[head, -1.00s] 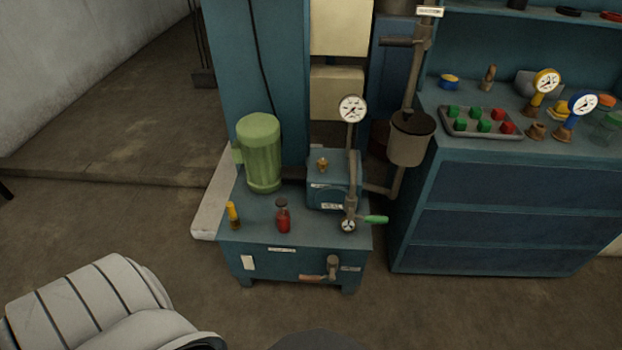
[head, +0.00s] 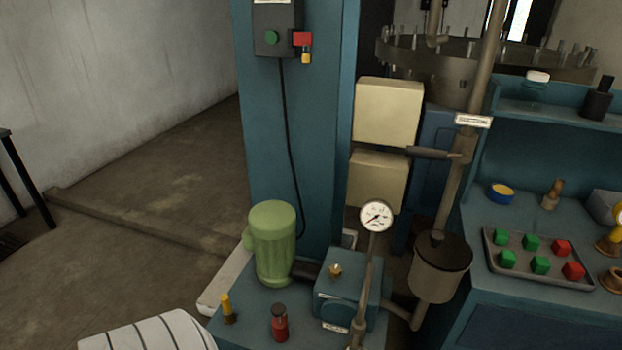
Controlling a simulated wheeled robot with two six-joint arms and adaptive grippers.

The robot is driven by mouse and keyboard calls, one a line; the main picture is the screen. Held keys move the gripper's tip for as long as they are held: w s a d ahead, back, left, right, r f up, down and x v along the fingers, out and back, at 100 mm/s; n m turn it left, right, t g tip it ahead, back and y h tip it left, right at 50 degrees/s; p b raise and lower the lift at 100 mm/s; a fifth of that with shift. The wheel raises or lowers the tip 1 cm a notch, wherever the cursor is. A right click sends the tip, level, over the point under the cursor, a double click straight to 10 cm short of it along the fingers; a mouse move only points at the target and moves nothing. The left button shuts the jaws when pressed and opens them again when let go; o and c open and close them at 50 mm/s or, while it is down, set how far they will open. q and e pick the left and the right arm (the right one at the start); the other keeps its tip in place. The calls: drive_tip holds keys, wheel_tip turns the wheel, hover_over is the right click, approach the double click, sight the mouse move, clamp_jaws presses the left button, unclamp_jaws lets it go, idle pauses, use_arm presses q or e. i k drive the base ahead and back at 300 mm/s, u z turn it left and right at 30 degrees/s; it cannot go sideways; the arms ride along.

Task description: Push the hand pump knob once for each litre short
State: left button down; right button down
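A blue pump skid (head: 250,325) stands at the bottom centre. On its top are a red cylinder with a dark cap (head: 279,323) and a small yellow upright piece on a dark foot (head: 227,309). I cannot tell which of these, if either, is the hand pump knob. A blue pump box (head: 347,303) with a brass fitting on top stands to their right. A white dial gauge (head: 376,216) rises on a pipe beside it; its reading is too small to be sure of.
A green motor (head: 273,243) stands behind the red cylinder. A grey lidded pot (head: 441,267) hangs on a pipe at right. A bench holds a tray (head: 590,286) of green and red blocks. A lockout switch box (head: 275,30) is on the column.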

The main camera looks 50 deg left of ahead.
sight(278, 309)
drive_tip(key=i, duration=1.1)
drive_tip(key=u, duration=2.1)
